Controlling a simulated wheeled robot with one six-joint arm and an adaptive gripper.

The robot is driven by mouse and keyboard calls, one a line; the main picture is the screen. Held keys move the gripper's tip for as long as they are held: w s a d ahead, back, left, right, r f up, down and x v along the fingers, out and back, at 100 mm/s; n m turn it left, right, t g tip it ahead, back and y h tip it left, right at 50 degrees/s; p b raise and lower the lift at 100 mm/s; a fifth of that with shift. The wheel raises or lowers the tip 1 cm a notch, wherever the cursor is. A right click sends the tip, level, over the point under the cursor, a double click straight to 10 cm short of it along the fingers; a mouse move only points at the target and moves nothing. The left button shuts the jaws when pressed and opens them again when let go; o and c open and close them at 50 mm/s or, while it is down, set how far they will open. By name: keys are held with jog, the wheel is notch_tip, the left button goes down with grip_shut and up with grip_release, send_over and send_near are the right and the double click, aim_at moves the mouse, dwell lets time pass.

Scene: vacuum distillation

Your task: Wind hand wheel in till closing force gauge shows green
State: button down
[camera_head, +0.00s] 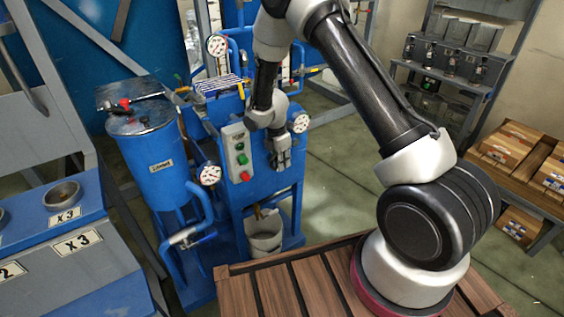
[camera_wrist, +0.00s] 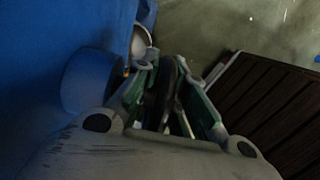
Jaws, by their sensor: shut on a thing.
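My gripper (camera_head: 282,158) is at the right part of the blue machine's front (camera_head: 262,190), below a round white gauge (camera_head: 298,122). In the wrist view, my gripper (camera_wrist: 172,80) is shut on a dark, narrow, curved piece (camera_wrist: 158,95) between its fingers, which looks like the rim of the hand wheel. The rest of the wheel is hidden by my gripper in the head view. Two more white gauges show, one at the top (camera_head: 216,45) and one at lower left (camera_head: 209,174). I cannot tell which is the closing force gauge, and no needle or green zone is readable.
A grey button box (camera_head: 237,150) with green and red buttons is just left of my gripper. A blue tank (camera_head: 152,150) with a red-handled lid stands further left. A pale bucket (camera_head: 264,233) sits below. A slatted wooden top (camera_head: 300,285) is in front. Open floor lies right.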

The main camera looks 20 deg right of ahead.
jog(key=c, duration=1.5)
grip_release()
jog(key=r, duration=0.4)
jog(key=a+r, duration=0.1)
jog(key=r, duration=0.6)
jog(key=shift+s+a+r, duration=0.3)
jog(key=shift+r, duration=0.1)
